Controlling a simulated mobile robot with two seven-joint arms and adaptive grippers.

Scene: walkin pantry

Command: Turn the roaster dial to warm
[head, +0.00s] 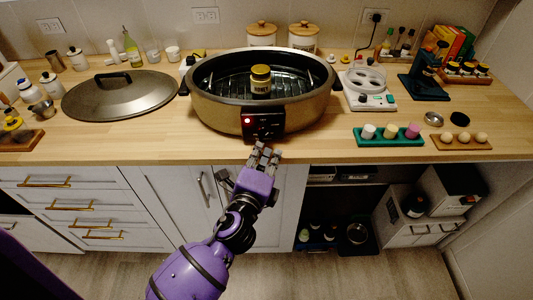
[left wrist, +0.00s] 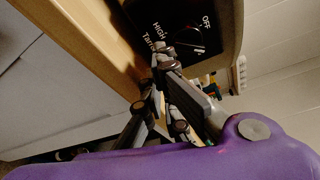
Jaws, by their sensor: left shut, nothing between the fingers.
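The roaster (head: 210,108) is a large oval pan with a dark, open inside, standing on the wooden counter. Its black control panel (head: 263,125) with a lit red light faces me at the counter's front edge. In the left wrist view the panel (left wrist: 165,22) shows "OFF" and "HIGH" lettering beside a dark dial (left wrist: 196,45), partly hidden by my fingers; its setting is hard to read. My left gripper (head: 265,149) is shut and empty, just below and in front of the panel. In the left wrist view its fingertips (left wrist: 163,54) appear close to the dial; contact cannot be told. My right gripper is not in view.
A jar labelled honey (head: 261,82) sits inside the roaster. The roaster's lid (head: 118,96) lies on the counter to the left. A green tray (head: 389,137) with pots and a white appliance (head: 368,100) stand to the right. The counter's front edge runs beneath the panel.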

